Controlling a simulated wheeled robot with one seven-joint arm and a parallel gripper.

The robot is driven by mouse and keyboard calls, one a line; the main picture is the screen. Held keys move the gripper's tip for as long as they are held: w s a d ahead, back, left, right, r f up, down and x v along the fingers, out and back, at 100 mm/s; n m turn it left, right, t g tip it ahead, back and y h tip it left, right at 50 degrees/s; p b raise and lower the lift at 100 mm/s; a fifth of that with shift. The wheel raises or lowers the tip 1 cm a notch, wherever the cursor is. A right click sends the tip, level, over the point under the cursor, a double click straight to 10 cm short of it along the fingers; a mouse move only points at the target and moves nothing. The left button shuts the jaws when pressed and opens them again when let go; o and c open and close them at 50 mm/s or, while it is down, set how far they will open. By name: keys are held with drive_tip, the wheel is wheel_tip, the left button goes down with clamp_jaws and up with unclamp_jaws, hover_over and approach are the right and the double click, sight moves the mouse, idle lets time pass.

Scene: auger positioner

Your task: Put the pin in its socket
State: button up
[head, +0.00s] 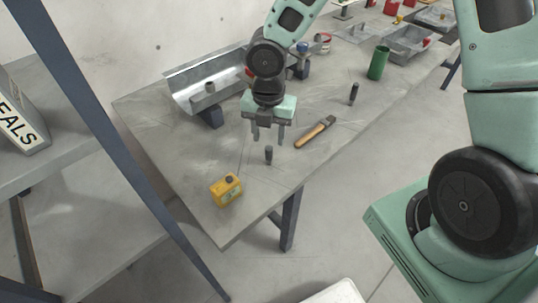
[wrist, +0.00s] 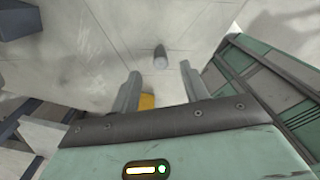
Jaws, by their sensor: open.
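A short dark pin (head: 268,155) stands on the grey table, below and slightly in front of my gripper (head: 268,134). My gripper is open, pointing down, with nothing between its fingers. In the wrist view a dark peg with a pale end (wrist: 160,58) shows beyond the gap between my two fingers (wrist: 159,84), apart from both. A second dark upright peg (head: 354,93) stands farther right on the table; I cannot tell which peg the task means. I cannot clearly identify the socket.
A green cylinder (head: 378,62), a blue-topped item (head: 303,62) and metal trays (head: 408,43) stand farther back. The table (head: 172,150) is bare at front left.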

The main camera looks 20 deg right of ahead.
sight(269, 148)
wheel_tip(269, 148, down, 5)
drive_tip(key=shift+s+f, duration=0.1)
idle(0.3)
clamp_jaws()
